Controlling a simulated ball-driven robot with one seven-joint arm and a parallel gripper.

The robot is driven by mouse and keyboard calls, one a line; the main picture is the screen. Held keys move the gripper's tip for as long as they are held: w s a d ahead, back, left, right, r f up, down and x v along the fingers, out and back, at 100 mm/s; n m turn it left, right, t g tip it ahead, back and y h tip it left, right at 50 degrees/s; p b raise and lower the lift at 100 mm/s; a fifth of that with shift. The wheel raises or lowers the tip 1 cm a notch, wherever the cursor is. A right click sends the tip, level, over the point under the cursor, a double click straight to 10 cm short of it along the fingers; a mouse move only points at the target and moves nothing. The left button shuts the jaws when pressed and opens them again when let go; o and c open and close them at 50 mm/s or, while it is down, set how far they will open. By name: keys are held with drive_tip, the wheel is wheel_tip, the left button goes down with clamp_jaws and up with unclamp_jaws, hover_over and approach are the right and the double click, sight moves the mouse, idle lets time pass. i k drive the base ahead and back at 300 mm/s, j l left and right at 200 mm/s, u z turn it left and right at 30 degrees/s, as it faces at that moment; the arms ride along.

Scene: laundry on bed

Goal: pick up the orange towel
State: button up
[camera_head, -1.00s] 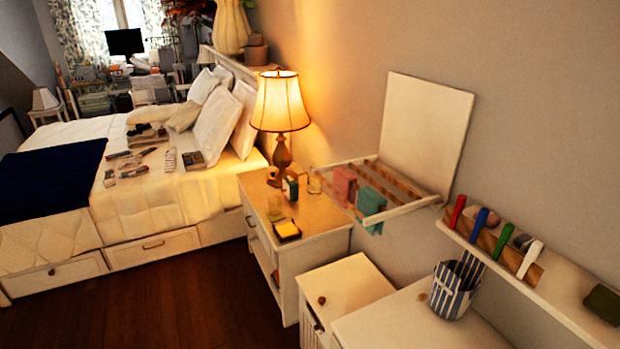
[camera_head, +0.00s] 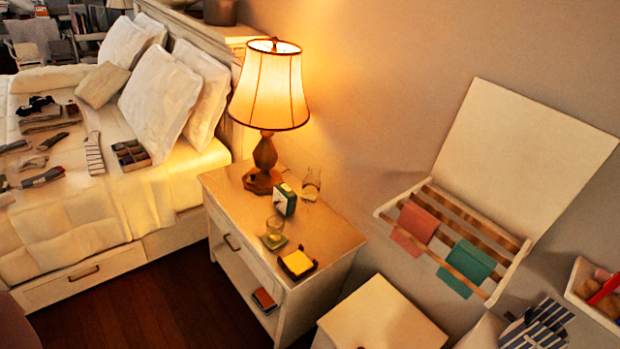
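A salmon-pink to orange towel (camera_head: 415,226) hangs over the wooden bars of a wall-mounted drying rack (camera_head: 511,277), right of the lamp. It is the only towel of about that colour I can see. A teal towel (camera_head: 467,267) hangs on the same rack, to its right and lower in the picture, with a gap between them. My gripper does not show, so its opening and distance to the towels cannot be seen.
A nightstand (camera_head: 330,235) with a lit lamp (camera_head: 270,95), a glass and small items stands left of the rack. A lower white cabinet (camera_head: 385,318) stands below the rack. The bed (camera_head: 80,235) with laundry is at left. Dark wooden floor (camera_head: 190,300) shows between bed and nightstand.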

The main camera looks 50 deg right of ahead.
sight(417, 221)
drive_tip(key=i+z, duration=0.25)
drive_tip(key=i, duration=0.25)
drive_tip(key=i+j+z, duration=0.25)
drive_tip(key=i, duration=0.25)
drive_tip(key=i+z, duration=0.2)
drive_tip(key=z, duration=0.3)
drive_tip(key=i+z, duration=0.2)
drive_tip(key=z, duration=0.25)
drive_tip(key=i+j+z, duration=0.1)
drive_tip(key=z, duration=0.4)
drive_tip(key=i+z, duration=0.2)
drive_tip(key=z, duration=0.2)
drive_tip(key=i+j+z, duration=0.1)
drive_tip(key=z, duration=0.3)
drive_tip(key=i+j+z, duration=0.2)
drive_tip(key=z, duration=0.2)
drive_tip(key=i+j+z, duration=0.15)
drive_tip(key=z, duration=0.25)
